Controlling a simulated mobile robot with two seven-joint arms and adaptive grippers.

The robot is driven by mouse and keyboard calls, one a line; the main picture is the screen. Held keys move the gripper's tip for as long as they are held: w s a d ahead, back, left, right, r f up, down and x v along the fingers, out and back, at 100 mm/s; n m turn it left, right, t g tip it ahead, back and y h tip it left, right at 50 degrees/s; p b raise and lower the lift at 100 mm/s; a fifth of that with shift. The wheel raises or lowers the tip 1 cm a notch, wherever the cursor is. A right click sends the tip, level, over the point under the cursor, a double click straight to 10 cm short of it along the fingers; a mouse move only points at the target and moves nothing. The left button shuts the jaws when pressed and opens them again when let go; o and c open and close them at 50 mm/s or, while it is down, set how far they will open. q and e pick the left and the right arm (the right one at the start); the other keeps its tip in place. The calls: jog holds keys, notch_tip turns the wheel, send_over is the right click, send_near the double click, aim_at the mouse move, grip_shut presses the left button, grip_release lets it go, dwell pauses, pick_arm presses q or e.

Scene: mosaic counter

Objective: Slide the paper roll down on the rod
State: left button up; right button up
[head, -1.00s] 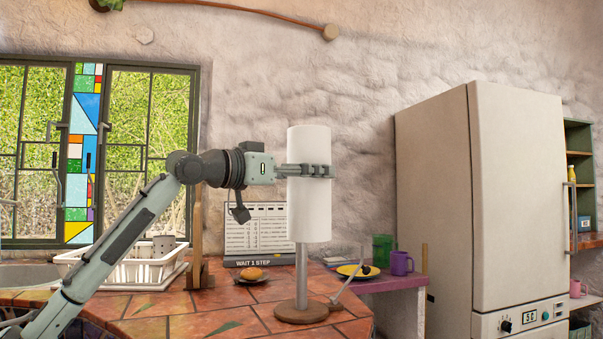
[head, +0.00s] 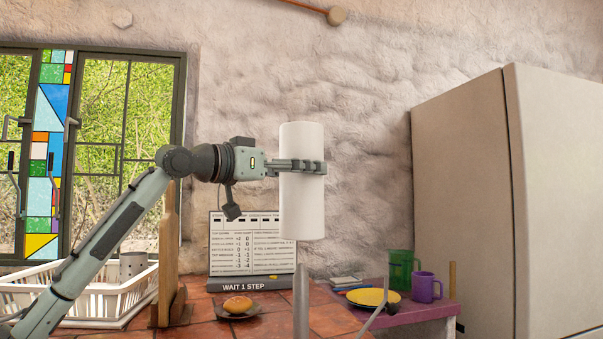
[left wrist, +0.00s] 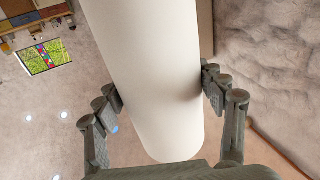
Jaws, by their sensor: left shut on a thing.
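The white paper roll (head: 302,210) is held up in the head view, nearly upright. My left gripper (head: 300,166) is shut on its upper part from the left; in the left wrist view, the gripper's fingers (left wrist: 160,104) lie on both sides of the roll (left wrist: 150,70). The grey rod (head: 301,300) stands below the roll in the head view. Its top shows beneath the roll's lower end with a small gap, so the two look apart. The rod's foot is below the picture edge. My right gripper is not in view.
A thin slanted arm (head: 373,321) stands right of the rod. A sign (head: 250,245), a bun on a plate (head: 238,306), a wooden board (head: 169,255) and a dish rack (head: 85,303) are to the left. Purple mug (head: 425,288), green cup (head: 401,269) and fridge (head: 465,200) are to the right.

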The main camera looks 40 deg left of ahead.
aim_at(300, 189)
pick_arm(q)
jog(key=shift+s+f, duration=0.15)
jog(key=shift+f, duration=1.65)
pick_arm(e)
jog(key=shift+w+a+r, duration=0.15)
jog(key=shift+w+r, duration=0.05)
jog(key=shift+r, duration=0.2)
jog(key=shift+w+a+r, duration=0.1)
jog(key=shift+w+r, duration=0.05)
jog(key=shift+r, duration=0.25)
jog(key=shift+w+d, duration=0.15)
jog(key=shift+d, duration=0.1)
